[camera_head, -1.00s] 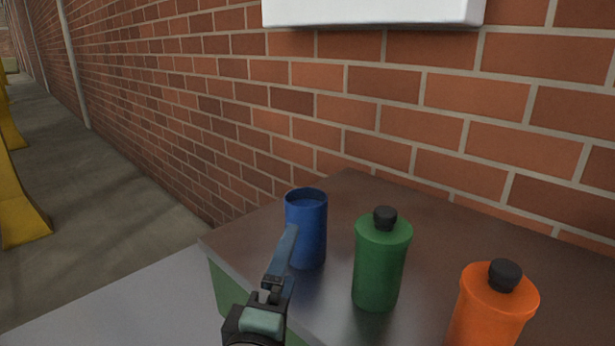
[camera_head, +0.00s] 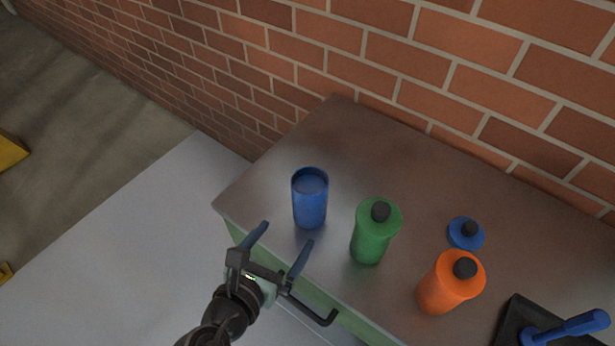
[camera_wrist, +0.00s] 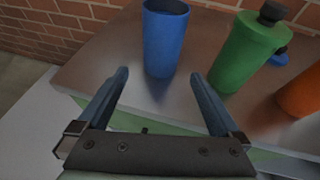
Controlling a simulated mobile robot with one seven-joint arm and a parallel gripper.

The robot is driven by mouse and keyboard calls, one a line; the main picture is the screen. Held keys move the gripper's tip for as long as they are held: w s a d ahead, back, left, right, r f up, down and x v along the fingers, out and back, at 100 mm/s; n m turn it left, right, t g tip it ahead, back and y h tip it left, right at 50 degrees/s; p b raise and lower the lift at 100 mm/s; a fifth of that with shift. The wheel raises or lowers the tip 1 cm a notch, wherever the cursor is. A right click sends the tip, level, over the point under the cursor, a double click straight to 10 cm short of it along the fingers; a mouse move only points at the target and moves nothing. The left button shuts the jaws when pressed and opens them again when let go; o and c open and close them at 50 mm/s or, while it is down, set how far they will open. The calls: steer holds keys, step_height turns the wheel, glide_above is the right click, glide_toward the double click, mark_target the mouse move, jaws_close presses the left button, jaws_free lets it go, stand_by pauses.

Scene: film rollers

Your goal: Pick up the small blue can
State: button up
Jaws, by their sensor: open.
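The small blue can (camera_head: 310,203) stands upright and open-topped near the left end of the metal counter top (camera_head: 350,130). It also shows in the wrist view (camera_wrist: 165,42), upper middle, ahead of the gap between my fingers. My gripper (camera_head: 284,243) is open and empty at the counter's front edge, just in front of the can and not touching it. In the wrist view, both blue fingers (camera_wrist: 160,80) are spread apart and point toward the can.
A green bottle (camera_head: 370,240) stands close to the right of the can. Further right are an orange bottle (camera_head: 445,285), a blue lid (camera_head: 465,233) with a black knob, and a dark tray with a blue-handled item (camera_head: 565,328). A brick wall (camera_head: 330,40) rises behind.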

mark_target(302, 216)
steer(key=b+x, duration=0.1)
steer(key=x, duration=0.5)
steer(key=shift+w+d+f, duration=0.2)
steer(key=shift+r+b+x, duration=0.1)
steer(key=shift+b+x, duration=0.15)
steer(key=shift+x, duration=1.3)
steer(key=shift+r+b+x, duration=0.15)
steer(key=shift+b+x, duration=0.05)
steer(key=shift+x, duration=1.35)
steer(key=shift+w, duration=0.1)
steer(key=shift+c, duration=0.2)
jaws_close()
steer(key=shift+r, duration=0.1)
